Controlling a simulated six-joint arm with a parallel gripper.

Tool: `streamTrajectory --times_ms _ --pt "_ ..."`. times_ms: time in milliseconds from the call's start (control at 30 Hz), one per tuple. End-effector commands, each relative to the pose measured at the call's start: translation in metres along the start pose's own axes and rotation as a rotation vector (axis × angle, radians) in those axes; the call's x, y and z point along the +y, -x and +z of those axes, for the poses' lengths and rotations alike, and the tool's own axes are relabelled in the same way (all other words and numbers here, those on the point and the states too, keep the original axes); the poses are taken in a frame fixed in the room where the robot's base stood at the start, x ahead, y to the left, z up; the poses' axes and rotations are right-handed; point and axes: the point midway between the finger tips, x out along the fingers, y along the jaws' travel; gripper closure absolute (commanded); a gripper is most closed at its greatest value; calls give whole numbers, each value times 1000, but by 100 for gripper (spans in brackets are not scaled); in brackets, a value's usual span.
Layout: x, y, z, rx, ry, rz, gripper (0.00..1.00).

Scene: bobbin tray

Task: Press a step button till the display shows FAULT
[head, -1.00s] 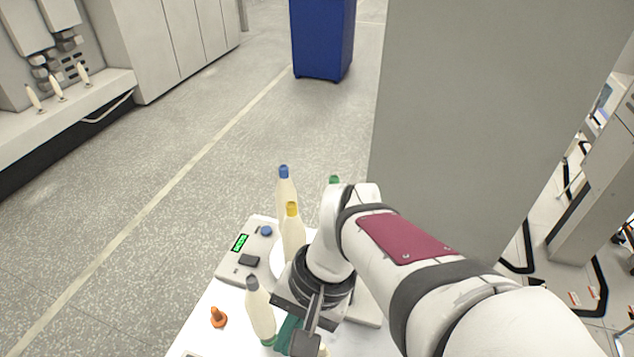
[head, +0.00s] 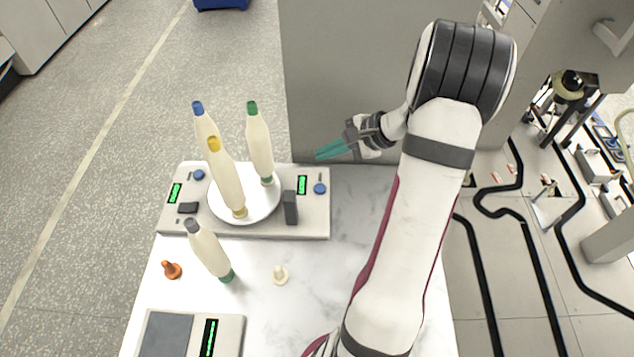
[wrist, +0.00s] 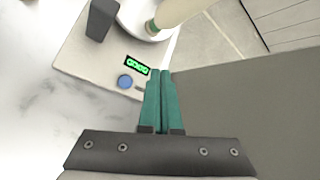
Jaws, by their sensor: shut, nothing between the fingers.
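A grey base (head: 265,227) on the table carries a white round tray with bobbins. A blue step button (head: 320,188) and a green-lit display (head: 302,185) sit at its right end. The wrist view shows this button (wrist: 125,81) and display (wrist: 136,65) too; the display's characters are too small to read surely. A second blue button (head: 198,174) and lit display (head: 174,193) sit at the left end. My gripper (head: 318,156), with teal fingers, is shut and empty. It appears above and behind the right button, apart from it. In the wrist view its fingertips (wrist: 161,72) lie right of that button.
Bobbins with blue, yellow and green (head: 258,143) tops stand on the tray. A dark block (head: 290,207) stands near the right display. A grey-topped bobbin (head: 209,251), an orange peg (head: 171,270), a cream peg (head: 280,274) and a device with a lit display (head: 209,338) are in front.

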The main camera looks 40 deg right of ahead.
Motion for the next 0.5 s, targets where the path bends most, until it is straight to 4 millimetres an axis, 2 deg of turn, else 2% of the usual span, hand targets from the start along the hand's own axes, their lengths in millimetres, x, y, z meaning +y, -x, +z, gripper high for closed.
streamTrajectory --times_ms 267,500 --pt "2 -2 -1 -1 2 2 100" --pt "18 -24 -16 -2 0 5 100"
